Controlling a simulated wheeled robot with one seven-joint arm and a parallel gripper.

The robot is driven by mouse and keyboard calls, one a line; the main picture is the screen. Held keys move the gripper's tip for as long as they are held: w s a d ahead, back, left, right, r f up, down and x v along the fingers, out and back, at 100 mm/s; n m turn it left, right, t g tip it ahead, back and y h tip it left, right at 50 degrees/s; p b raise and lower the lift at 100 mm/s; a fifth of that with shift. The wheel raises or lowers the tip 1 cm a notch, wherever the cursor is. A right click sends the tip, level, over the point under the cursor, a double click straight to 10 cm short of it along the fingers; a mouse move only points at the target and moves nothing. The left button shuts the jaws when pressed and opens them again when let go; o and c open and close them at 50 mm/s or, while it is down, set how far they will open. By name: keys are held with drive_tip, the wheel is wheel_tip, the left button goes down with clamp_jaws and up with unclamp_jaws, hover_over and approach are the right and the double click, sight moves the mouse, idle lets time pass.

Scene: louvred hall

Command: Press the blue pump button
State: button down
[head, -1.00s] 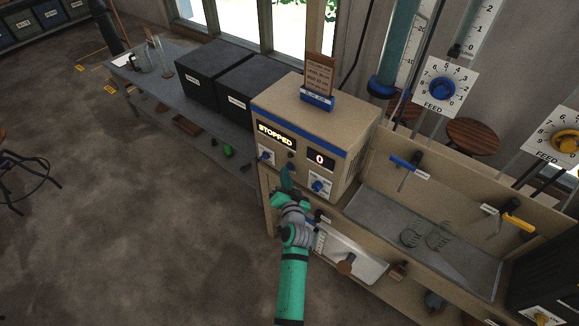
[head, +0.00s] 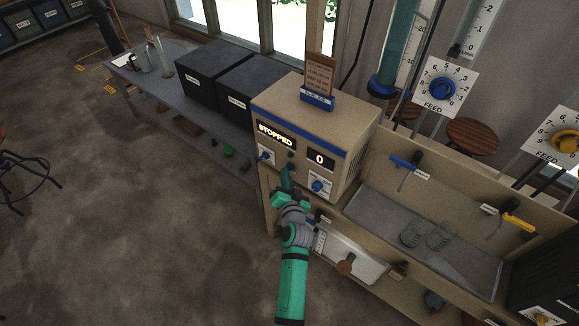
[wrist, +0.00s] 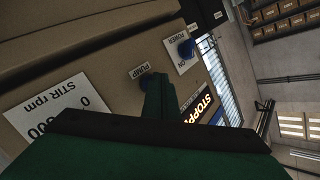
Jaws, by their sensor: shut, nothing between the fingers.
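A tan control box (head: 315,115) with a blue stripe stands on the bench; its display (head: 276,135) reads STOPPED and a counter (head: 320,159) reads 0. The wrist view shows the PUMP label (wrist: 139,70), with a blue button (wrist: 145,81) close by it, mostly hidden behind my fingers. My gripper (head: 286,174) is shut and empty, its fingertips at the front panel below the display. In the wrist view my gripper (wrist: 161,82) points at the panel, over the blue button. I cannot tell whether the tips touch it. In the head view my gripper covers the button.
A blue POWER knob (wrist: 186,48) is beside the PUMP label. A blue stir knob (head: 318,186) is right of my gripper. Black bins (head: 190,75) stand at left.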

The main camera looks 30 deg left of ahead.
drive_tip(key=shift+w, duration=0.35)
drive_tip(key=shift+s, duration=0.1)
drive_tip(key=shift+s+r, duration=0.1)
drive_tip(key=shift+s, duration=0.15)
idle(0.4)
drive_tip(key=s, duration=0.6)
drive_tip(key=shift+a, duration=0.25)
idle(0.5)
